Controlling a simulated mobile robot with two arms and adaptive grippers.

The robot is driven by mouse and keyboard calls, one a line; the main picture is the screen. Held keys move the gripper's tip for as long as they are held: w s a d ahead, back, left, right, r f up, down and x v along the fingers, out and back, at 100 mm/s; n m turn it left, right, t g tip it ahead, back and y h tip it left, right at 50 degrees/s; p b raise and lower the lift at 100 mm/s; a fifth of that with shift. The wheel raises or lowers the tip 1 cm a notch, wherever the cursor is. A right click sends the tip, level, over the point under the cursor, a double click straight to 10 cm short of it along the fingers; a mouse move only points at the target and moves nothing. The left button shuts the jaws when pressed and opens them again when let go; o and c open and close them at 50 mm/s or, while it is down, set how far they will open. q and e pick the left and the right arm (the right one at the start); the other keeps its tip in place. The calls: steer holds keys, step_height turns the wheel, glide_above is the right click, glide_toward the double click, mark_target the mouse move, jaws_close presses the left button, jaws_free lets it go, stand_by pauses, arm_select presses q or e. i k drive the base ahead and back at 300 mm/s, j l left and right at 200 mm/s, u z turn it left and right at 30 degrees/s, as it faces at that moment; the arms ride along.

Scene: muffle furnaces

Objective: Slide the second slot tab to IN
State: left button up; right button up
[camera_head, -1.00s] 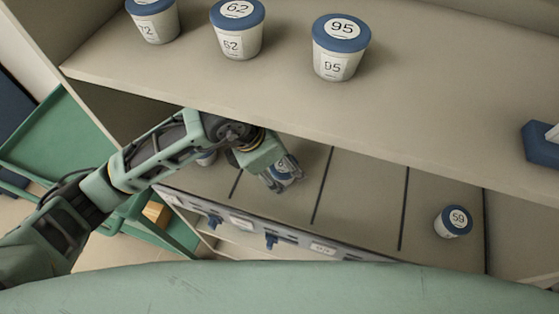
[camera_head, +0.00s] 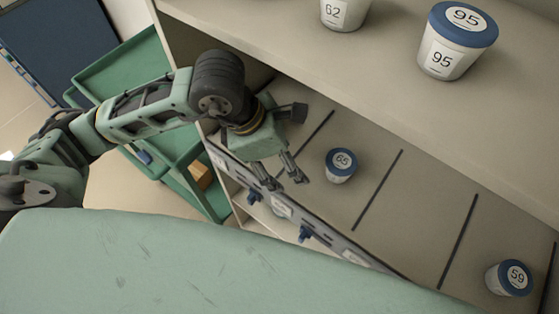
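The lower shelf's front rail (camera_head: 330,240) carries blue slot tabs. One blue tab (camera_head: 254,196) hangs just below my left gripper and another blue tab (camera_head: 304,233) is farther right along the rail. Their IN or OUT markings are too small to read. A white jar with a blue lid marked 65 (camera_head: 341,165) stands between the first two dark divider lines visible from the left. My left gripper (camera_head: 281,180) is open and empty, left of jar 65 and apart from it, with its fingertips over the rail edge. My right gripper is not in view.
Jar 59 (camera_head: 509,278) stands at the right end of the lower shelf. Jars 62 (camera_head: 343,12) and 95 (camera_head: 457,42) stand on the upper shelf, which overhangs the lower one. A green cart (camera_head: 140,65) stands at the left.

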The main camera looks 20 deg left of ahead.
mark_target(305, 233)
steer(key=k+j, duration=0.25)
steer(key=k, duration=0.25)
steer(key=k+j, duration=0.2)
steer(key=k, duration=0.25)
